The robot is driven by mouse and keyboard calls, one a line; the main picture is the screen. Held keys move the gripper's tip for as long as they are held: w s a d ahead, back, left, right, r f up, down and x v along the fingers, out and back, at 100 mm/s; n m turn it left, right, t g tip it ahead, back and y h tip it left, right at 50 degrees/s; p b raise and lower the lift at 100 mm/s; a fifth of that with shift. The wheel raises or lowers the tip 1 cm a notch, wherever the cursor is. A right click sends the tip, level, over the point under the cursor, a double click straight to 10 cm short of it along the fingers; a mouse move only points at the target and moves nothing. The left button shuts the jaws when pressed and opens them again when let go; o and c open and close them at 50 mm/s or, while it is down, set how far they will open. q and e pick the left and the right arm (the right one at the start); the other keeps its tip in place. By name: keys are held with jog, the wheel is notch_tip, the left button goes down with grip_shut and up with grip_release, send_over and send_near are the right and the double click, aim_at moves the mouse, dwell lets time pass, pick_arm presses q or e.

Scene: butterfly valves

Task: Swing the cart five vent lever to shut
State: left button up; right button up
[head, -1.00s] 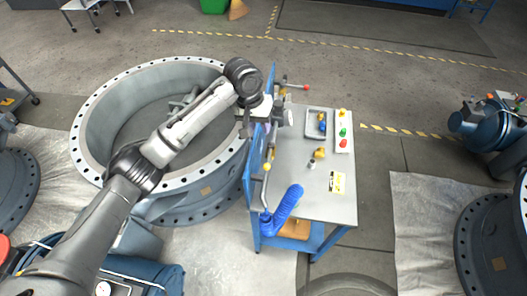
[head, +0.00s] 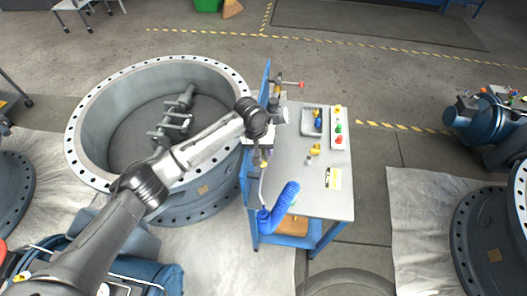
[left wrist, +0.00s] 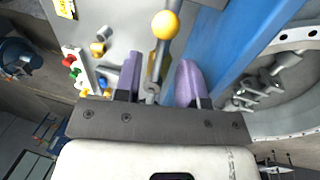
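The cart (head: 325,205) has a grey top and a blue upright panel (head: 250,185) along its left edge. A lever with a yellow ball end (left wrist: 166,24) shows in the left wrist view; its metal stem runs down between my fingers. In the head view its yellow end (head: 264,163) is small and partly hidden by my wrist. My left gripper (left wrist: 160,75) is open, with one purple-grey finger pad on each side of the stem; I cannot tell whether either touches it. I see no label that names the lever. My right gripper is not in view.
A blue corrugated hose (head: 281,207) rises at the cart's near left corner. A red-tipped lever (head: 300,84) sticks out at the far end. A tray (head: 312,121) and a button box (head: 338,128) stand on top. A large flanged ring (head: 88,160) lies left of the cart.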

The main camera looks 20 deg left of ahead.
pick_arm(q)
jog(key=shift+d+f, duration=0.15)
jog(key=shift+f, duration=0.6)
jog(key=shift+c, duration=0.3)
grip_shut()
